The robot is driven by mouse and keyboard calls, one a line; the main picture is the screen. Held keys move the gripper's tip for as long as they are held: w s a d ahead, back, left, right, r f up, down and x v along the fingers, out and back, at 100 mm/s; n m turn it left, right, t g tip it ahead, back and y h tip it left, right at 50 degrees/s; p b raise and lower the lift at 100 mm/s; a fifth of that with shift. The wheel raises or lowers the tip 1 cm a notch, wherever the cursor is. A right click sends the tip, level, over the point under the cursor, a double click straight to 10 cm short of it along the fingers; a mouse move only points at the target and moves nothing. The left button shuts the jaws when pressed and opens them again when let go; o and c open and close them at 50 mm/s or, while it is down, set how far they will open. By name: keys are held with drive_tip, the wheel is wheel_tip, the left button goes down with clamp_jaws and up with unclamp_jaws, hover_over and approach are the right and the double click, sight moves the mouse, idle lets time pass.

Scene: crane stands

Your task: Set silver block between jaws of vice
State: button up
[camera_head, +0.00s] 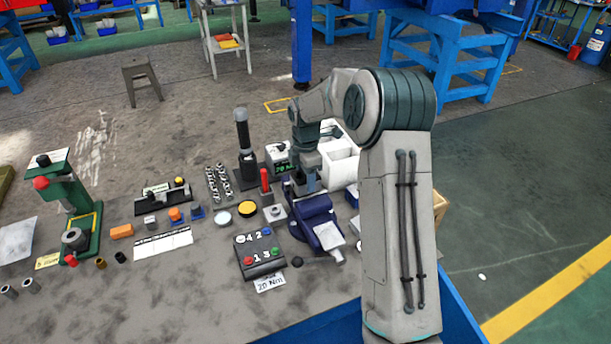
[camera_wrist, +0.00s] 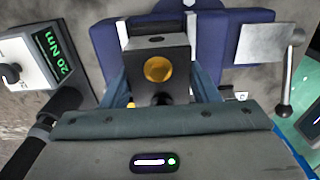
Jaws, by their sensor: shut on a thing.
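The silver block (camera_wrist: 158,52), grey with a round gold-coloured spot on its face, is held between the two fingers of my gripper (camera_wrist: 160,88) in the wrist view. The dark blue vice (camera_wrist: 107,42) lies behind it, with pale jaw strips to the left and right of the block. The block lines up with the gap between the jaws; I cannot tell how deep it sits. In the head view my gripper (camera_head: 306,180) is over the far end of the vice (camera_head: 314,208), and the block is not clearly visible there.
A torque tester with a green display (camera_wrist: 54,52) stands left of the vice. The vice's handle rod (camera_wrist: 286,85) sticks out at right.

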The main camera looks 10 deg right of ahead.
drive_tip(key=shift+f, duration=0.55)
drive_tip(key=o, duration=1.5)
wheel_tip(320, 180, up, 12)
drive_tip(key=s+r+m, duration=0.4)
drive_tip(key=s, duration=0.3)
drive_tip(key=s+m+t, duration=0.1)
drive_tip(key=s+m, duration=0.4)
drive_tip(key=s, duration=0.3)
drive_tip(key=s+f+m+t, duration=0.1)
drive_tip(key=s+m, duration=0.5)
drive_tip(key=s, duration=0.3)
drive_tip(key=s+m, duration=0.5)
drive_tip(key=s, duration=0.3)
drive_tip(key=shift+s+a+f+t, duration=0.1)
drive_tip(key=shift+s+f+t, duration=0.1)
drive_tip(key=shift+f+t, duration=0.2)
